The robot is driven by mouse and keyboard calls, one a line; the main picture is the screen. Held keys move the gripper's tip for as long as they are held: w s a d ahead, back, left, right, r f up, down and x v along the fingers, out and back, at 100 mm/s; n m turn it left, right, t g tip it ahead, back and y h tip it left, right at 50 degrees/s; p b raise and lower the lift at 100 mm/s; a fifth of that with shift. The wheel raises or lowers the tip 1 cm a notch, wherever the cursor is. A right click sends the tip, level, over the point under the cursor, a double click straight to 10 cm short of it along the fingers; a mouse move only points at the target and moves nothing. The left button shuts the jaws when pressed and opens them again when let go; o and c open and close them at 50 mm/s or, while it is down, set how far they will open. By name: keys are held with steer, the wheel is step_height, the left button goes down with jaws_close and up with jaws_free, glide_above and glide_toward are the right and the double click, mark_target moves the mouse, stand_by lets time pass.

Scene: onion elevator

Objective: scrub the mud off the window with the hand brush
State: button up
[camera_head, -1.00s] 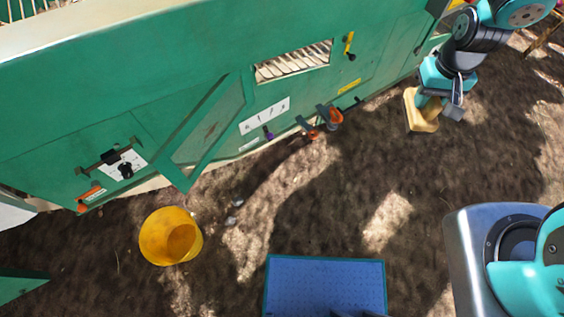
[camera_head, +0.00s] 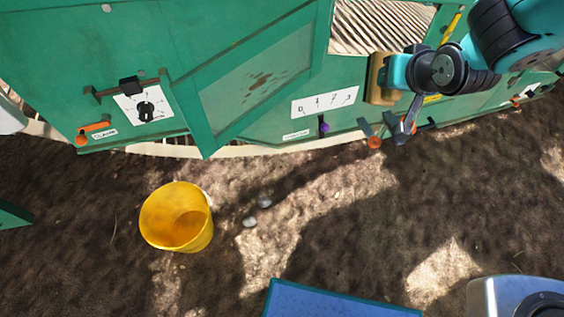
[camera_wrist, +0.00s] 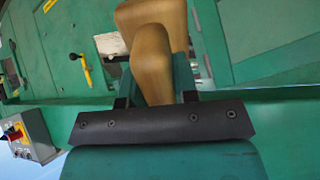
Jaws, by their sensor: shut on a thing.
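The hand brush (camera_head: 377,80) has a tan wooden body and is held in my gripper (camera_head: 395,73), in front of the green machine. In the wrist view the brush (camera_wrist: 155,60) stands between the jaws of my gripper (camera_wrist: 155,85); its bristles cannot be made out. The window (camera_head: 222,108) is a pale pane in a green frame, left of the brush in the head view and tilted out from the machine's face. Brown mud (camera_head: 264,80) is spattered on the pane. The brush is apart from the window.
A yellow bucket (camera_head: 178,218) stands on the ground below the window. A blue mat (camera_head: 320,302) lies at the bottom. Levers, including an orange-ended one (camera_head: 374,142), stick out from the panel below my gripper. The slatted opening (camera_head: 380,25) is beside the window frame. Open soil lies between.

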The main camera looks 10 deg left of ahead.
steer(key=s+a+f+n+t+y+b, duration=0.1)
steer(key=s+a+f+n+y+b, duration=0.2)
steer(key=a+b, duration=0.45)
steer(key=s+a+f+n+t+y+b, duration=0.1)
steer(key=s+a+f+y+b, duration=0.25)
steer(key=s+a+b, duration=0.35)
steer(key=s+a+f+n+t+y+b, duration=0.1)
steer(key=s+a+f+y+b, duration=0.25)
steer(key=a+b, duration=0.4)
steer(key=shift+w+a+r+p, duration=0.15)
steer(key=shift+w+a+p, duration=0.3)
steer(key=shift+w+p, duration=0.2)
steer(key=shift+w+a+r+p, duration=0.2)
steer(key=shift+w+a+p, duration=0.35)
steer(key=shift+w, duration=0.2)
steer(key=shift+w+a+r+p, duration=0.15)
steer(key=shift+w+a+p, duration=0.25)
steer(key=shift+w+p, duration=0.3)
steer(key=shift+p+x, duration=0.65)
steer(key=shift+x, duration=0.3)
steer(key=shift+r, duration=0.1)
